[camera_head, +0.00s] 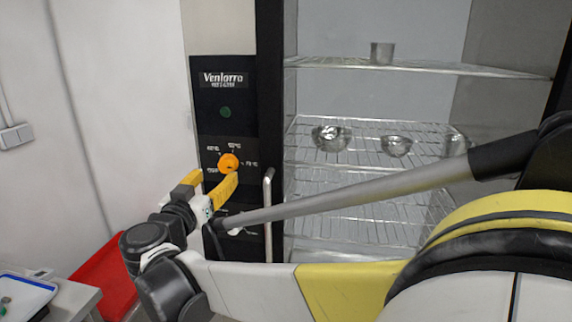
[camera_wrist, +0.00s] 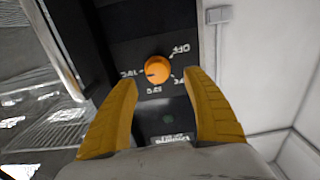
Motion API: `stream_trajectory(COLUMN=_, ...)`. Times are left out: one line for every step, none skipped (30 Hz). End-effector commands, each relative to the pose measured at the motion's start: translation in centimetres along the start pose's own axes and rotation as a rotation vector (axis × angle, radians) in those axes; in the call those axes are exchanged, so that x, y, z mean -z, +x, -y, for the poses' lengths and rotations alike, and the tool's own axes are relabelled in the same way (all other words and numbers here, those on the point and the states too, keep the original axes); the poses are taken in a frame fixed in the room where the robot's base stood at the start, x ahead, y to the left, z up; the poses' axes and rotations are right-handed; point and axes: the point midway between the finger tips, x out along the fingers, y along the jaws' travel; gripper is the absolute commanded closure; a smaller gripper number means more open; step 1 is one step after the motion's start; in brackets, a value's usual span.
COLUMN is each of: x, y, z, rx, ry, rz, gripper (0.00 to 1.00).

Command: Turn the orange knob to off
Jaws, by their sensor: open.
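The orange knob (camera_head: 229,162) is on the black control panel (camera_head: 222,110) at the left of the cabinet. In the wrist view the knob (camera_wrist: 158,70) sits between and beyond the fingertips, with white markings around it. An "OFF" mark shows up and right of it there, and temperature marks show on its other sides. A dark pointer mark is on the knob's left side in that view. My gripper (camera_wrist: 160,85) is open, its yellow fingers either side of the knob and apparently not touching it. In the head view my gripper (camera_head: 212,182) is just below the knob, one fingertip partly overlapping it.
A vertical door handle (camera_head: 268,215) stands close to the right of my gripper. Wire shelves (camera_head: 365,150) with several metal bowls and cups are in the glass-fronted cabinet. A red bin (camera_head: 105,280) and a table with a blue-rimmed tray (camera_head: 25,293) are at lower left.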

Motion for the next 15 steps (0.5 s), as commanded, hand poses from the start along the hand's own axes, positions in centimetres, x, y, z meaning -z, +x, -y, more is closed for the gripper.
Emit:
stream_trajectory(x=-0.1, y=1.2, z=-0.2, rx=-0.004, ry=0.0, rz=0.0, gripper=0.41)
stream_trajectory(x=-0.1, y=1.8, z=-0.2, rx=-0.005, ry=0.0, rz=0.0, gripper=0.41)
stream_trajectory(x=-0.1, y=2.5, z=-0.2, rx=-0.004, ry=-0.001, rz=0.0, gripper=0.41)
stream_trajectory(x=-0.1, y=3.1, z=-0.2, rx=-0.004, ry=-0.001, rz=0.001, gripper=0.41)
stream_trajectory(x=-0.1, y=3.6, z=-0.2, rx=-0.005, ry=-0.001, rz=0.001, gripper=0.41)
stream_trajectory(x=-0.1, y=4.2, z=-0.2, rx=-0.004, ry=-0.001, rz=0.001, gripper=0.41)
stream_trajectory(x=-0.1, y=4.7, z=-0.1, rx=-0.003, ry=-0.001, rz=0.001, gripper=0.41)
stream_trajectory(x=-0.1, y=5.0, z=-0.1, rx=-0.003, ry=-0.001, rz=0.001, gripper=0.41)
stream_trajectory(x=-0.1, y=5.5, z=-0.2, rx=-0.003, ry=-0.001, rz=0.001, gripper=0.41)
stream_trajectory(x=-0.1, y=5.7, z=-0.2, rx=-0.003, ry=-0.001, rz=0.001, gripper=0.41)
stream_trajectory(x=0.0, y=5.9, z=-0.2, rx=-0.003, ry=-0.001, rz=0.001, gripper=0.41)
stream_trajectory(x=0.0, y=6.2, z=-0.2, rx=-0.002, ry=-0.001, rz=0.001, gripper=0.41)
stream_trajectory(x=0.0, y=6.3, z=-0.2, rx=-0.002, ry=-0.001, rz=0.001, gripper=0.41)
stream_trajectory(x=0.0, y=6.3, z=-0.1, rx=-0.002, ry=-0.001, rz=0.001, gripper=0.41)
stream_trajectory(x=0.0, y=6.4, z=-0.1, rx=-0.001, ry=-0.001, rz=0.001, gripper=0.41)
